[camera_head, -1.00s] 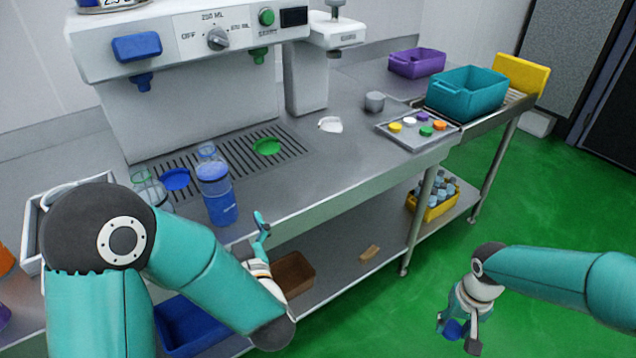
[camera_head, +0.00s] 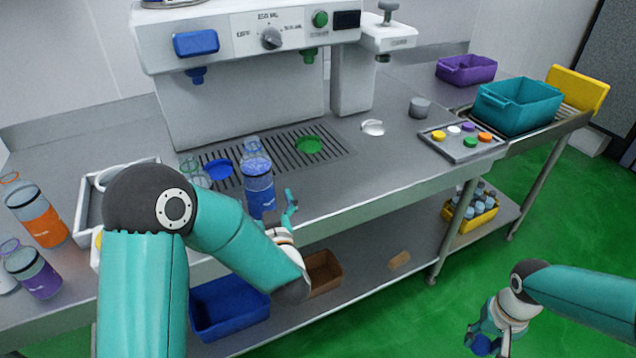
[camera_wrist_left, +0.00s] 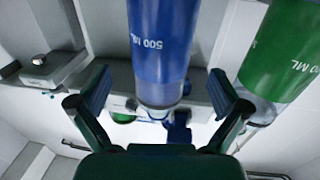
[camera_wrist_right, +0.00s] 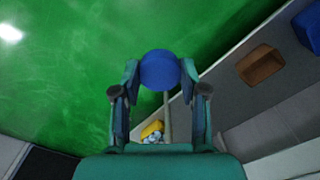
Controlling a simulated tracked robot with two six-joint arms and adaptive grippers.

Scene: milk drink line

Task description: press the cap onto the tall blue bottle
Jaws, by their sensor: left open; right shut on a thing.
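The tall blue bottle (camera_head: 260,188) stands upright near the front edge of the counter, left of centre. My left gripper (camera_head: 289,207) is open just to its right in the head view. In the left wrist view the blue bottle (camera_wrist_left: 160,55) shows between the spread fingers (camera_wrist_left: 158,100); I cannot tell whether they touch it. My right gripper (camera_head: 487,340) is shut on a blue cap (camera_head: 481,345), out over the green floor, well right of the bottle. The cap (camera_wrist_right: 160,70) also shows at the fingertips in the right wrist view.
A green bottle (camera_wrist_left: 285,50) stands beside the blue one in the left wrist view. The filling machine (camera_head: 240,100) rises behind. Orange (camera_head: 40,222) and purple (camera_head: 35,272) bottles stand at left. A cap tray (camera_head: 462,153) lies right; the counter between is mostly clear.

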